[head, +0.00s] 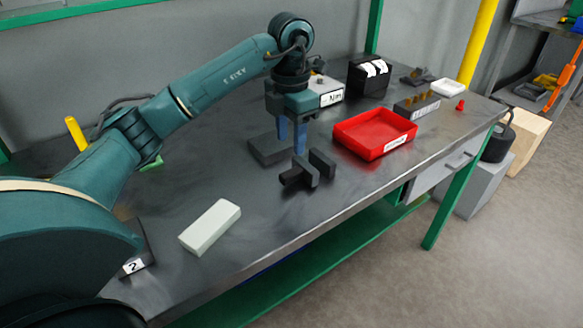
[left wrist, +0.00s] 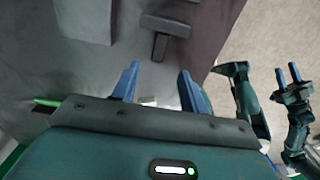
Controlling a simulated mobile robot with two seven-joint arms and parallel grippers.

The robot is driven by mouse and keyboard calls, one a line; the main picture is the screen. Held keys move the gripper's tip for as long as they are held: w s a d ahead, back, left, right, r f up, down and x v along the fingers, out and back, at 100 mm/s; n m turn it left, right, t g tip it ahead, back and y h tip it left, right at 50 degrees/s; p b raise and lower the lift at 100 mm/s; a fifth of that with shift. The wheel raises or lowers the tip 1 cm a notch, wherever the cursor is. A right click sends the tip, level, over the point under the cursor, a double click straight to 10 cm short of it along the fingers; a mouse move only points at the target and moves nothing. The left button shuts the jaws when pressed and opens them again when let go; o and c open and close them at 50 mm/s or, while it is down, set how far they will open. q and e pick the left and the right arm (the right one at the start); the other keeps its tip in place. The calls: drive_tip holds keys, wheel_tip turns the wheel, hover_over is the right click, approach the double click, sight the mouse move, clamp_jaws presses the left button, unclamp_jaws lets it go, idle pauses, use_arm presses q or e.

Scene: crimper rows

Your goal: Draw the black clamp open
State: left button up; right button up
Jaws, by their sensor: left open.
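The black clamp (head: 300,176) lies on the dark bench below my left gripper, with a short bar and an upright plate (head: 322,163) beside it. A dark grey block (head: 268,148) sits just behind it. In the left wrist view, the clamp's T-shaped part (left wrist: 165,24) shows at the top, ahead of the fingers. My left gripper (head: 291,147) points down with blue fingers apart, above and behind the clamp; it also shows in the left wrist view (left wrist: 158,72). Nothing is between its fingertips. My right gripper (left wrist: 287,74) shows at the right, fingers apart, away from the bench.
A red tray (head: 375,134) stands right of the clamp. A pale block (head: 210,227) lies front left. The bench's front edge is close to the clamp.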

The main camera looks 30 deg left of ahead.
sight(291, 172)
use_arm(q)
wheel_tip(291, 172, down, 9)
drive_tip(key=shift+r, duration=0.15)
drive_tip(key=shift+c, duration=0.5)
clamp_jaws()
